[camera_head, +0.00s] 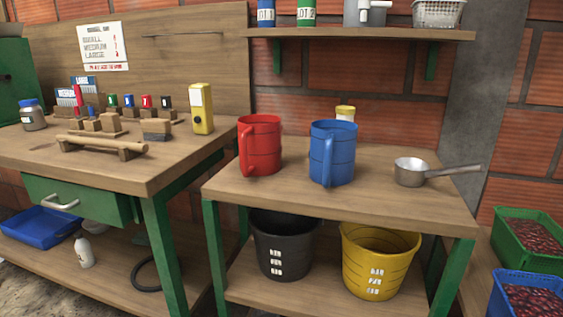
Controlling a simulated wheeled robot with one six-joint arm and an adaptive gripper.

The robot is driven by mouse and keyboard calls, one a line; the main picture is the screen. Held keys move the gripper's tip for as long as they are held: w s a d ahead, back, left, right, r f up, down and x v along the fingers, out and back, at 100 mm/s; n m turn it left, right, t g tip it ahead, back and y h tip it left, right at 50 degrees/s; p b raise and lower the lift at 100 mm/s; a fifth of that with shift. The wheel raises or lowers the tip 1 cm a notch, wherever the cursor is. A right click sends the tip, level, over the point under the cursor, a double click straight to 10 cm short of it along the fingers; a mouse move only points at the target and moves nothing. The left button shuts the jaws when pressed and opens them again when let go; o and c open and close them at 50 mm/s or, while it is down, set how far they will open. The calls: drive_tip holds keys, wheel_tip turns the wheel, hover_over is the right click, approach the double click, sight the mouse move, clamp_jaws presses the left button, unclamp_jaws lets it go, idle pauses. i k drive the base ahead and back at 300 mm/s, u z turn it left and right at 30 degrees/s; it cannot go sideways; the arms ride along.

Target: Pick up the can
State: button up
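Several things in view are can-like, and I cannot tell which one the task names. On the wall shelf stand a blue can (266,13) labelled LOT 1, a green can (306,13) labelled LOT 2, and a grey metal vessel (364,14) with a pale tap-like part. A red jug (262,145) and a blue jug (338,153) stand upright on the right-hand table (285,190). Behind the blue jug is a small white container with a yellow lid (345,108), partly hidden. My gripper is not in view.
A saucepan (410,172) stands right of the jugs, its handle pointing right. The left bench (60,155) holds a yellow device (201,108), a jar (32,115) and small blocks. Black (282,245) and yellow (378,262) buckets sit below. Crates (527,240) of red beans stand right.

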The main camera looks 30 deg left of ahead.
sight(259, 147)
drive_tip(key=u, duration=0.35)
drive_tip(key=k, duration=0.15)
drive_tip(key=u, duration=1.2)
drive_tip(key=i, duration=0.25)
drive_tip(key=z, duration=0.05)
